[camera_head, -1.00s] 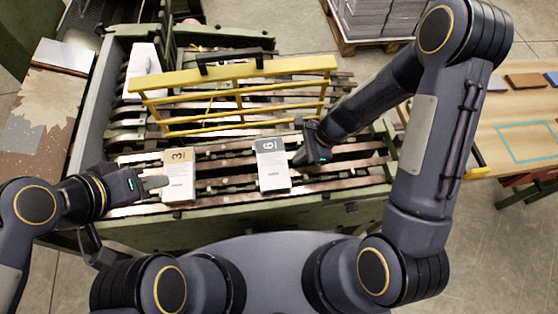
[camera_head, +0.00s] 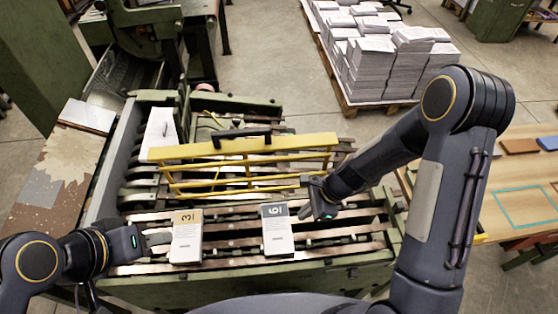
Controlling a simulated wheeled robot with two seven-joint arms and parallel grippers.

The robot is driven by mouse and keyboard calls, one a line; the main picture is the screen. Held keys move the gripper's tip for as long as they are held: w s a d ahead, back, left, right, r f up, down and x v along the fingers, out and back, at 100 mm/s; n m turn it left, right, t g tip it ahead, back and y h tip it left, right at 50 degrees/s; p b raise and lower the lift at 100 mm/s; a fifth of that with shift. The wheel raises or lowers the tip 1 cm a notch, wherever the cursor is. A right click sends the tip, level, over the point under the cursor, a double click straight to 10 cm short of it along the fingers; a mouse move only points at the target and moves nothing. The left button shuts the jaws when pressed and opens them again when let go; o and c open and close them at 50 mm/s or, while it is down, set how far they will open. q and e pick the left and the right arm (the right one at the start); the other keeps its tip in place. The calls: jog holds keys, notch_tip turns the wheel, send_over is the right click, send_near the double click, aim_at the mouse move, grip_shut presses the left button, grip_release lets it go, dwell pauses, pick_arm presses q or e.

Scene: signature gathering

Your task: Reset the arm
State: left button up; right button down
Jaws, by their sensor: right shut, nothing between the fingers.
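My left gripper (camera_head: 157,239) is at the left edge of a booklet stack marked 3 (camera_head: 187,243) with a tan top band. I cannot tell whether its fingers are open or shut. My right gripper (camera_head: 313,203) is shut and empty, just right of and beyond a booklet stack marked 6 (camera_head: 278,238) with a dark grey top band. Both stacks rest on the metal rails of the green gathering machine (camera_head: 200,290). My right arm is bent, its elbow raised at the right.
A yellow guard frame (camera_head: 236,148) stands across the machine behind the grippers. A white stack (camera_head: 160,132) lies at its far left. A wooden table (camera_head: 480,206) is at the right, and a pallet (camera_head: 350,105) of paper stacks stands behind.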

jog(key=shift+r, duration=0.1)
jog(key=s+d+r+n+t, duration=0.15)
jog(key=r+n, duration=0.25)
jog(key=r, duration=0.5)
jog(key=s+d+r+n+t, duration=0.1)
jog(key=s+d+r+n, duration=0.25)
jog(key=r, duration=0.55)
jog(key=s+d+r+n+t+h, duration=0.1)
jog(key=s+d+r+n, duration=0.1)
jog(key=s+r+n, duration=0.1)
jog(key=s+d+r+n+t+h, duration=0.1)
jog(key=s+d+r+n+t, duration=0.1)
jog(key=s+n, duration=0.3)
jog(key=s+d+r, duration=0.1)
jog(key=s, duration=0.2)
jog(key=shift+s+n, duration=0.1)
jog(key=shift+n, duration=0.15)
